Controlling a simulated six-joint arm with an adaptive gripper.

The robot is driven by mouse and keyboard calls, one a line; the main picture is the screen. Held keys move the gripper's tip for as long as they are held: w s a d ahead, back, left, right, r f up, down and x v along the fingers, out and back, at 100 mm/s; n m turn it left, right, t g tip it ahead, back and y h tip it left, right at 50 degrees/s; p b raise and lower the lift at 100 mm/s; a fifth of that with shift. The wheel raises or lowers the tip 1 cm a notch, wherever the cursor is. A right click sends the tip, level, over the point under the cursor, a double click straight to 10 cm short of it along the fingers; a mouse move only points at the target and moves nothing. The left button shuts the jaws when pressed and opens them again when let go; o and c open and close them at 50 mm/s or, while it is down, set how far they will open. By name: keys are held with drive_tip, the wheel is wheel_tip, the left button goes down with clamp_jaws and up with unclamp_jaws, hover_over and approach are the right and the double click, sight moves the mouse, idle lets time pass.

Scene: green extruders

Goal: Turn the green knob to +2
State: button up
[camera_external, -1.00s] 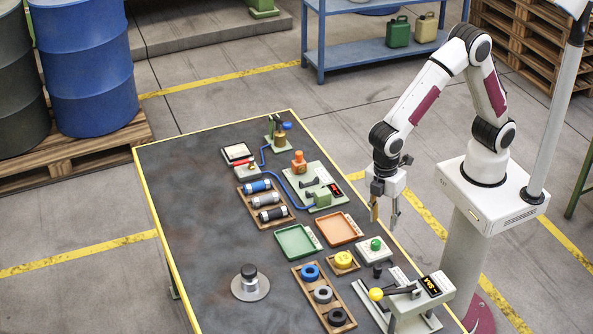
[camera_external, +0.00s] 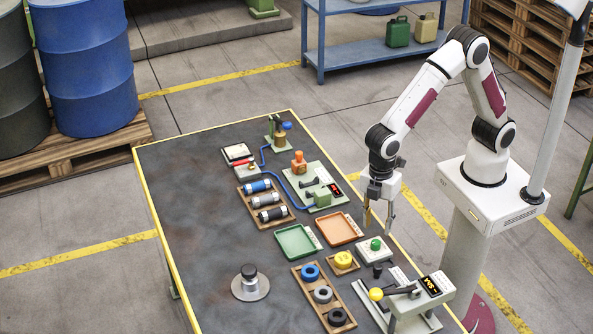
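The green knob (camera_external: 376,244) sits on a small white base plate (camera_external: 366,254) near the right edge of the table. My gripper (camera_external: 378,224) points down just above the knob, slightly behind it in the picture. Its two fingers are spread apart and nothing shows between them. I cannot tell whether the fingertips reach the height of the knob. The marks on the knob's base are too small to read.
An orange tray (camera_external: 358,232) and a green tray (camera_external: 279,245) lie left of the knob. The table's left side is mostly clear.

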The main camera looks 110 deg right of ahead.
sight(376, 241)
drive_tip(key=shift+s+a+f, duration=0.1)
drive_tip(key=shift+a+f, duration=0.05)
drive_tip(key=shift+f, duration=3.1)
drive_tip(key=shift+c, duration=0.4)
clamp_jaws()
